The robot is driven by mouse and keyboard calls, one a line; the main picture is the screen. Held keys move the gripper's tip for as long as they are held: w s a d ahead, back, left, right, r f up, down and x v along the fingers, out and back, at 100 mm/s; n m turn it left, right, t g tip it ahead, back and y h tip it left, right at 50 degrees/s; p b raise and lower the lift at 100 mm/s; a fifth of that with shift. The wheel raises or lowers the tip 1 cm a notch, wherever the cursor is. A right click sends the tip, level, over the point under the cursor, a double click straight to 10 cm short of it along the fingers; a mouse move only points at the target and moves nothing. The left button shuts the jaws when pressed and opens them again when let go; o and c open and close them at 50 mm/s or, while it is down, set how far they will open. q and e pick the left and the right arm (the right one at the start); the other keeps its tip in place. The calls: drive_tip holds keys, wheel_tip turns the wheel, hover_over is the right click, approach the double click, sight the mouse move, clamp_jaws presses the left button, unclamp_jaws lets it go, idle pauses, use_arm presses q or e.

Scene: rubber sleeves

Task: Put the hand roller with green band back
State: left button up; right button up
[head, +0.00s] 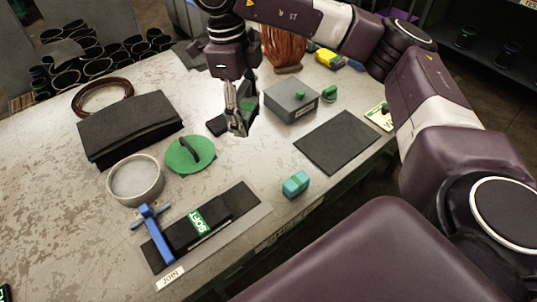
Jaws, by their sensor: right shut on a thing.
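My right gripper (237,118) reaches in from the upper right and hangs over the back middle of the table, fingers pointing down. It is shut on a small dark thing with green on it (249,103), mostly hidden behind the fingers. It may be the hand roller with green band, but its shape is too small and covered to be sure. A dark block (216,125) shows just left of the fingertips; I cannot tell whether it touches them. My left gripper is out of view.
A grey box (291,107) and a dark mat (337,150) lie right of the gripper. A green lid (181,160), a round pan (120,194), a blue-handled tool (155,235), a turquoise block (296,184) and a black folded sheet (120,130) are in front and left.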

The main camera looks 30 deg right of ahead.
drive_tip(key=m, duration=0.2)
drive_tip(key=shift+w+d+f+m, duration=0.25)
drive_tip(key=shift+w+d+m, duration=0.05)
drive_tip(key=shift+d+m, duration=0.1)
drive_tip(key=m, duration=0.3)
drive_tip(key=d+m, duration=0.1)
drive_tip(key=m, duration=0.1)
drive_tip(key=shift+w+d+f+y+b, duration=0.1)
drive_tip(key=shift+w+f+y+b, duration=0.15)
drive_tip(key=shift+w+y+b, duration=0.15)
drive_tip(key=w+d+f+m+t+y+b, duration=0.1)
drive_tip(key=d+f+m, duration=0.15)
drive_tip(key=m, duration=0.85)
drive_tip(key=w+d+f+m+t+b, duration=0.1)
drive_tip(key=w+d+m, duration=0.15)
drive_tip(key=m, duration=0.75)
drive_tip(key=f+p, duration=0.1)
drive_tip(key=f, duration=1.1)
drive_tip(key=s+f+p, duration=0.1)
drive_tip(key=f, duration=0.5)
drive_tip(key=shift+d+f+p, duration=0.15)
drive_tip(key=shift+d+p, duration=0.2)
drive_tip(key=shift+f, duration=0.5)
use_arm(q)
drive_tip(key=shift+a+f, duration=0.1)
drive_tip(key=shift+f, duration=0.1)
